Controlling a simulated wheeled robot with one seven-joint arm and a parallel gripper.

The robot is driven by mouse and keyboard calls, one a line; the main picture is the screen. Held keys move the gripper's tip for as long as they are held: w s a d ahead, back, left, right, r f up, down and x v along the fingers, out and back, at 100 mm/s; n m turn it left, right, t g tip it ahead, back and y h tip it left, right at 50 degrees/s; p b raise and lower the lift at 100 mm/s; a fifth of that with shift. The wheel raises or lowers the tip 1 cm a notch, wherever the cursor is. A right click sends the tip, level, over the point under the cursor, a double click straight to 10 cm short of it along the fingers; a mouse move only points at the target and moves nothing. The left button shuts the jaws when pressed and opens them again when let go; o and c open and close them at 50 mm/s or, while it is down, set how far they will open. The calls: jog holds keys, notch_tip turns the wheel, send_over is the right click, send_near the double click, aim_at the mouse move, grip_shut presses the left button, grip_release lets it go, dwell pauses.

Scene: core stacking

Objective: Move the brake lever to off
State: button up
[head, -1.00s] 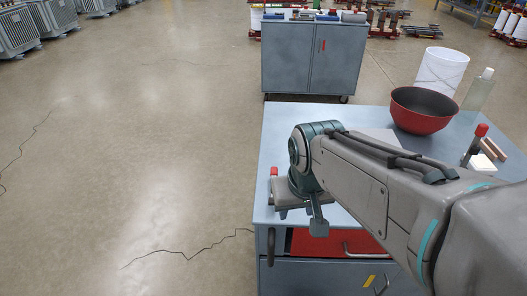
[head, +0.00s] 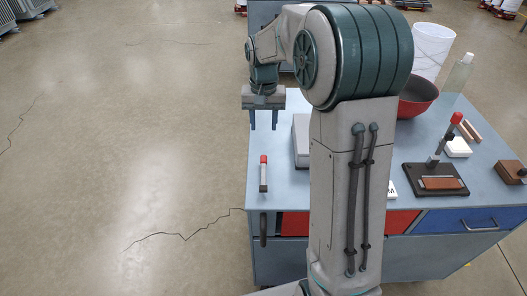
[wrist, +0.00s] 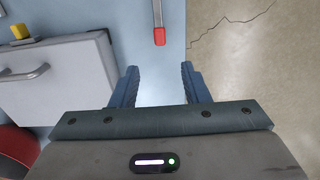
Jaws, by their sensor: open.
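A lever with a red tip and grey shaft (head: 264,172), which looks like the brake lever, is at the left edge of the blue-grey workbench (head: 285,195). It also shows at the top middle of the wrist view, its red tip (wrist: 159,37) nearest my gripper. My gripper (head: 263,124) points down with its fingers apart and empty, beyond the lever in the head view. In the wrist view the lever lies ahead of and between the fingertips (wrist: 159,78), apart from them. No off marking can be made out.
A grey box (head: 301,140) with a handle (wrist: 27,77) is close beside my gripper. A red bowl (head: 416,94), a white bin (head: 432,50), a bottle (head: 459,72) and a red-knobbed clamp (head: 436,178) are farther right. Open floor (head: 120,150) lies left.

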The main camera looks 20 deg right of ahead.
aim_at(264, 158)
notch_tip(264, 158, down, 14)
jog(key=shift+r+p, duration=0.2)
jog(key=shift+p, duration=0.6)
grip_shut()
